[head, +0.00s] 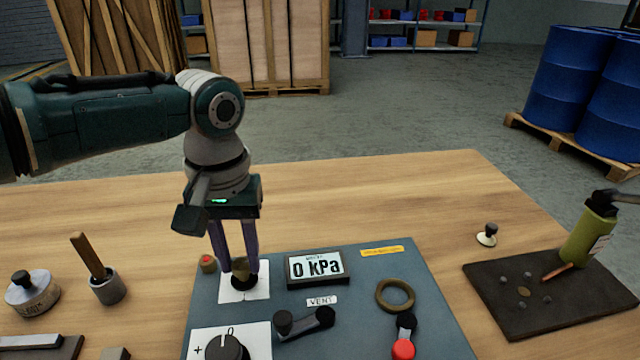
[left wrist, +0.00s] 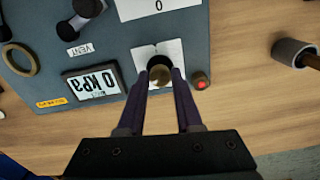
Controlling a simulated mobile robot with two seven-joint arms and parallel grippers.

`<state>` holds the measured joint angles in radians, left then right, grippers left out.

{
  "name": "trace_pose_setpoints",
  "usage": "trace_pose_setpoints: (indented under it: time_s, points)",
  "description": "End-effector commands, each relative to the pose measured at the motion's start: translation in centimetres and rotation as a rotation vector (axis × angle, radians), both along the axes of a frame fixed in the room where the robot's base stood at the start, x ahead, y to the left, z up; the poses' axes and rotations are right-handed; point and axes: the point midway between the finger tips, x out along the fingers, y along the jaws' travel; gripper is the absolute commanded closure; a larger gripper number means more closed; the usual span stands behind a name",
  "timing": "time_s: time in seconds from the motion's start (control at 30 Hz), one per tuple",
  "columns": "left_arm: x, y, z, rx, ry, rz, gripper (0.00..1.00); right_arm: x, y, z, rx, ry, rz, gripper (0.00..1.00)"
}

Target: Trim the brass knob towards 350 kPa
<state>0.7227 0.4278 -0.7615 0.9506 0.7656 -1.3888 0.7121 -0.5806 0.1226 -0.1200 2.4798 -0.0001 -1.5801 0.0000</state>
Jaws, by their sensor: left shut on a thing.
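The brass knob (head: 241,268) stands on a white card near the back left of the grey-blue panel (head: 350,265). My left gripper (head: 238,276) points down from above and its two fingers are shut on the brass knob. The left wrist view also shows the knob (left wrist: 159,74) between the fingertips. The display (head: 317,267) to the right of the knob reads 0 kPa. My right gripper is not in view.
A red button (head: 207,263) sits just left of the knob. A black dial (head: 227,347), a vent lever (head: 305,321), a brass ring (head: 395,295) and a red-ended lever (head: 404,340) are on the panel. A dark mat (head: 500,320) with a green canister (head: 588,235) lies at right.

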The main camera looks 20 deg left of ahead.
Motion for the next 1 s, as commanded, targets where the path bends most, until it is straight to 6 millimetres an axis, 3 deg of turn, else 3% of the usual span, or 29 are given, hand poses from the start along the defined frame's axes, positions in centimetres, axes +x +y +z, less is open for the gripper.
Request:
trace_pose_setpoints:
  time_s: [0.33,0.83,0.87,1.0]
  points:
    - [-0.05,-0.03,0.06,-0.002,0.002,-0.138,1.00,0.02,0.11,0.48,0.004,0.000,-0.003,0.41]
    - [-0.03,-0.03,0.04,-0.002,0.001,-0.159,1.00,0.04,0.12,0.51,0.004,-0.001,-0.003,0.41]
    - [-0.02,-0.02,0.04,-0.002,0.001,-0.159,0.65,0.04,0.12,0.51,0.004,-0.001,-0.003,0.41]
    - [-0.01,-0.02,0.04,-0.001,0.001,-0.159,0.49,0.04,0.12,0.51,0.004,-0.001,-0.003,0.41]
